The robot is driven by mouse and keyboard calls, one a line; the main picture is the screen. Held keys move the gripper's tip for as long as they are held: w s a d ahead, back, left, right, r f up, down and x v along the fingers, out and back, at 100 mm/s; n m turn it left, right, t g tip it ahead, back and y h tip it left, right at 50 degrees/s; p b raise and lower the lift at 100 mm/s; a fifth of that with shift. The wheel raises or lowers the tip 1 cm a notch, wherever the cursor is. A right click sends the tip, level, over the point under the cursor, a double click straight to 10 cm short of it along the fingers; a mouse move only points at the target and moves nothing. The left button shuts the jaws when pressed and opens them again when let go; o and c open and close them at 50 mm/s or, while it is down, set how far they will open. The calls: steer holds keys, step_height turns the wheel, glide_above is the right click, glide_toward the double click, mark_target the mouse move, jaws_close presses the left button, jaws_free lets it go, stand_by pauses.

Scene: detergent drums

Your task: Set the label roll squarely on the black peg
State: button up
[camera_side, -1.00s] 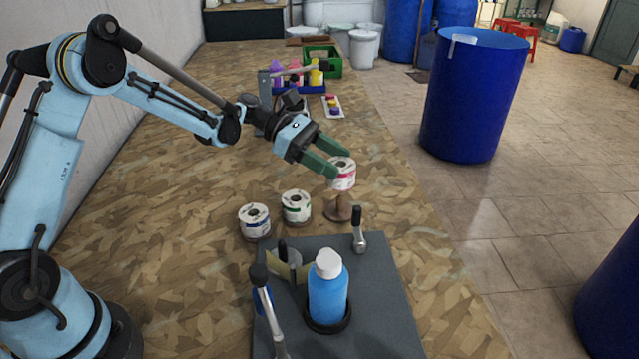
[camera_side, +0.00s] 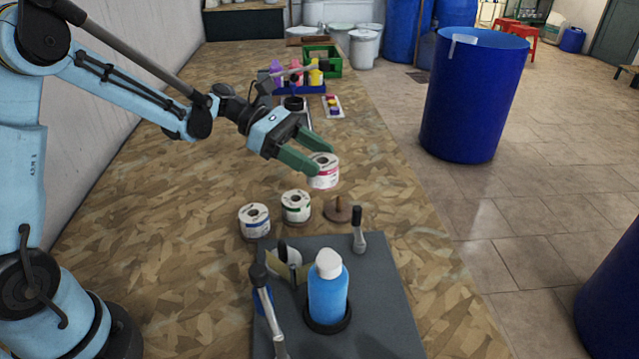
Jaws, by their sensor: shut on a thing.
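My gripper (camera_side: 306,155) is shut on the label roll (camera_side: 323,172), a white roll with a pink-red band and a hole in its top. The roll looks roughly upright and is held in the air, above and slightly left of a brown wooden stand (camera_side: 338,211) with a bare thin post. A black peg (camera_side: 282,249) stands up from a pale round base on the grey board, nearer the camera and lower left of the roll. The roll is well apart from it. The peg's lower part is partly hidden by a yellowish plate.
Blue-banded (camera_side: 254,221) and green-banded (camera_side: 296,207) rolls stand left of the stand. The grey board (camera_side: 380,300) carries a blue bottle (camera_side: 328,294), a black-knobbed lever (camera_side: 264,290) and a black-handled post (camera_side: 358,228). Coloured bottles (camera_side: 295,76) and a green crate (camera_side: 333,58) stand behind.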

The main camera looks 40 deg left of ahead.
steer(key=s+d+f, duration=0.1)
steer(key=s+f, duration=0.2)
steer(key=s, duration=0.9)
steer(key=shift+s+d, duration=0.25)
steer(key=shift+s, duration=0.15)
steer(key=shift+f, duration=0.75)
stand_by(1.1)
steer(key=o, duration=1.2)
steer(key=shift+c, duration=0.2)
steer(key=shift+a, duration=0.1)
steer(key=v, duration=1.2)
